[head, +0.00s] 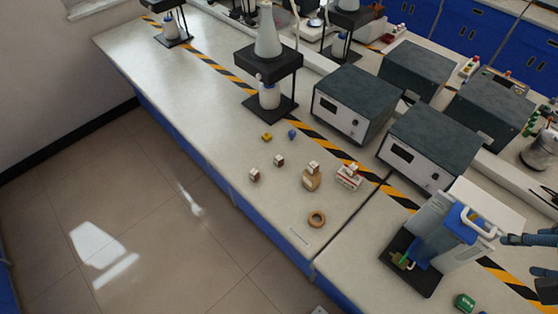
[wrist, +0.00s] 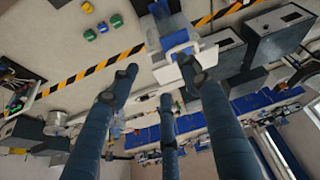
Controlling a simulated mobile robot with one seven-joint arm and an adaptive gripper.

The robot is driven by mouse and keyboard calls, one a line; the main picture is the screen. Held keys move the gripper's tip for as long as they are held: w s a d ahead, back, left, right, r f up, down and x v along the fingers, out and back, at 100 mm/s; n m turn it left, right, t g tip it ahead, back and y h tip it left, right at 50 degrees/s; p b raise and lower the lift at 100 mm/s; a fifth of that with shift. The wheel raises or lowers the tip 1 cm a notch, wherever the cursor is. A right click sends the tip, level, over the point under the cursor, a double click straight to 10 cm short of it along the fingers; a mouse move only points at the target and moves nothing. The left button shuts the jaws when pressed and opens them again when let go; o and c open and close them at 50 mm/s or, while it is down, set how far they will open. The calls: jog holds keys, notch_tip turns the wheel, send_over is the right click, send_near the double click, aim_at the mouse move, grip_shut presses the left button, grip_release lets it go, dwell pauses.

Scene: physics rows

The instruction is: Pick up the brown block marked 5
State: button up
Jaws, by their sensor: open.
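Small brown blocks with pale tops stand on the bench in the head view: one at the left (head: 254,174), one a little behind it (head: 279,160), and one on top of a tan bottle-like object (head: 313,166). Their markings are too small to read, so I cannot tell which is marked 5. My gripper (head: 524,241) is at the right edge of the head view, well to the right of these blocks. In the wrist view its dark fingers (wrist: 160,82) are spread apart with nothing held between them. No brown block is clear there.
A brown ring (head: 316,219), yellow block (head: 267,137), blue piece (head: 292,134) and red-white box (head: 349,176) share the bench. A white-and-blue device (head: 449,232) stands between my gripper and the blocks. Grey instrument boxes (head: 353,103) stand behind. The bench's front left is clear.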

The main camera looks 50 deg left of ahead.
jog(key=w+a+f+n+g+p, duration=0.1)
jog(key=w+a+f+n, duration=0.1)
jog(key=w+a+n, duration=0.75)
jog(key=w+a+f+n+g+p, duration=0.1)
jog(key=w+a+n+p, duration=0.15)
jog(key=w+a, duration=0.85)
jog(key=s+a+f+n+g, duration=0.1)
jog(key=a+f+n, duration=0.35)
jog(key=a, duration=0.65)
jog(key=s+a+f+n+g, duration=0.1)
jog(key=a+f+n, duration=0.3)
jog(key=a, duration=0.7)
jog(key=n+g+p, duration=0.1)
jog(key=n+p, duration=0.2)
jog(key=n, duration=0.7)
send_over(278, 158)
notch_tip(278, 158, down, 24)
jog(key=shift+a+h, duration=0.15)
jog(key=shift+h, duration=0.15)
jog(key=shift+f, duration=4.25)
jog(key=shift+f, duration=0.1)
